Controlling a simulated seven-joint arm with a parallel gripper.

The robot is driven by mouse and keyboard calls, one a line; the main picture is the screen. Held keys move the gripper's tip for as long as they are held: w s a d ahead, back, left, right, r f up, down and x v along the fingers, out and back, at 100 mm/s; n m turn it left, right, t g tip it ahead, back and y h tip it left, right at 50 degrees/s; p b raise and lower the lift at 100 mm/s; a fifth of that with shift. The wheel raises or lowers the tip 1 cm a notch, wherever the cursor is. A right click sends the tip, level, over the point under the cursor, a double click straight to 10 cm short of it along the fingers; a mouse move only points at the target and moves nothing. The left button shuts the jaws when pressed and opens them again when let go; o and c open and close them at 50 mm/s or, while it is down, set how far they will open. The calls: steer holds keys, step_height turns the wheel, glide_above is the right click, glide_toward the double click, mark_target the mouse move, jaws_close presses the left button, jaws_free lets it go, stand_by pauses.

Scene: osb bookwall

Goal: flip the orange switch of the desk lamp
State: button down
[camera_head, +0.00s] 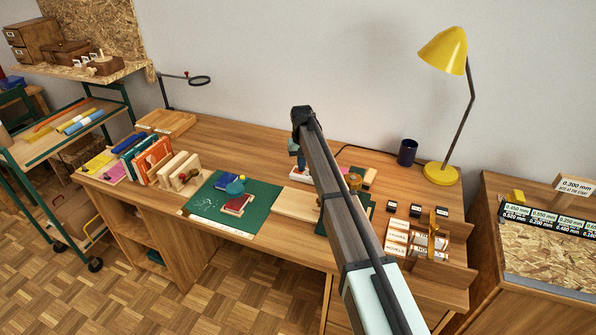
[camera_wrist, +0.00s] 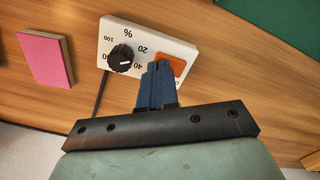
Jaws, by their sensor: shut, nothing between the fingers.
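A white control box (camera_wrist: 115,38) with a black dial knob (camera_wrist: 122,58) and percent marks lies on the wooden desk in the wrist view. Its orange switch (camera_wrist: 176,65) is at the right part of the box. My gripper (camera_wrist: 159,66) is shut and empty, its blue fingers over the near left part of the switch. I cannot tell whether the tips touch it. In the head view the yellow desk lamp (camera_head: 442,52) stands at the back right of the desk. My gripper (camera_head: 295,149) points down over the white box (camera_head: 297,176), partly hidden by my arm.
A pink block (camera_wrist: 47,60) lies beside the box in the wrist view. A black cable (camera_wrist: 101,98) leaves the box. A dark mug (camera_head: 407,152) stands near the lamp. A green mat (camera_head: 262,192) and a card tray (camera_head: 455,268) are on the desk (camera_head: 120,196).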

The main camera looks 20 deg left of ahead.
steer(key=shift+r, duration=0.1)
steer(key=shift+r, duration=3.35)
